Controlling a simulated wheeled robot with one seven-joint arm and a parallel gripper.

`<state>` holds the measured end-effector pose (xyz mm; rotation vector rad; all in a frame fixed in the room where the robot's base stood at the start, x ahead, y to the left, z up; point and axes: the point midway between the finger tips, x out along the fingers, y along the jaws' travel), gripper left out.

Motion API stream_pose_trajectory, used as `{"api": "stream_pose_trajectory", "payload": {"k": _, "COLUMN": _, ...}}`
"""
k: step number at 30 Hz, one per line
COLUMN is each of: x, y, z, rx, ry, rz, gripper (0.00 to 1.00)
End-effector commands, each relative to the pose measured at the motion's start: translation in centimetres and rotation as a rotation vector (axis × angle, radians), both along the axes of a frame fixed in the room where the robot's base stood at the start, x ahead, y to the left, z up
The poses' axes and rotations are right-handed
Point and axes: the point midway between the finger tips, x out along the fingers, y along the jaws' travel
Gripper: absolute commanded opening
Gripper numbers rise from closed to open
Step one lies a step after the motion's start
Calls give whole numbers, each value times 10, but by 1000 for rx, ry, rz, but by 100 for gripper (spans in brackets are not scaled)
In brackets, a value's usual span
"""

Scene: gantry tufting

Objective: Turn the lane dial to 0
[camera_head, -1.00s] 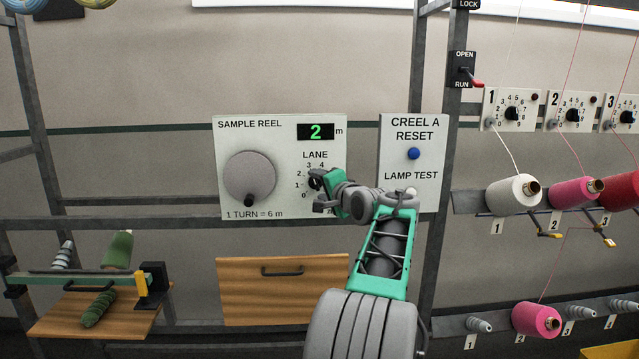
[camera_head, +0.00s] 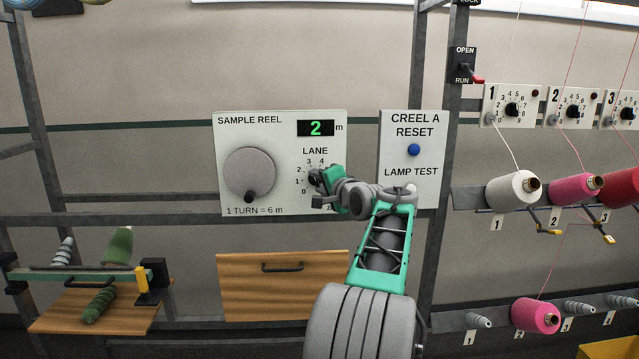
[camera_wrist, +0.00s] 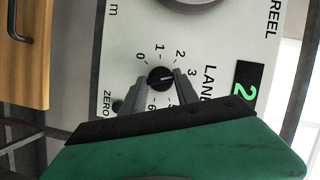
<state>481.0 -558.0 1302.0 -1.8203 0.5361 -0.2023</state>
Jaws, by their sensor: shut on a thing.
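The lane dial (camera_wrist: 160,77) is a small black knob with a number ring on the white sample reel panel (camera_head: 230,130). In the wrist view the 0, 1, 2 and 3 marks show around it; its pointer direction is too small to tell surely. My gripper (camera_wrist: 162,84) has one grey finger on each side of the knob and is shut on it. In the head view my gripper (camera_head: 318,188) covers much of the dial and its right-hand numbers. The green display (camera_head: 316,128) reads 2 m.
A large grey reel crank (camera_head: 249,174) is left of the dial. A ZERO label and dark button (camera_wrist: 117,106) lie close to one finger. The Creel A reset panel with a blue button (camera_head: 414,150) is at right. A wooden drawer (camera_head: 240,290) is below.

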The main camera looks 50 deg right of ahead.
Motion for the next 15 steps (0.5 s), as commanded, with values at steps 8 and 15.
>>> {"api": "stream_pose_trajectory", "payload": {"k": 8, "x": 0, "y": 0, "z": 0, "rx": -8, "ry": 12, "rz": 0, "gripper": 0}}
{"api": "stream_pose_trajectory", "payload": {"k": 15, "x": 0, "y": 0, "z": 0, "rx": -66, "ry": 78, "rz": -1, "gripper": 0}}
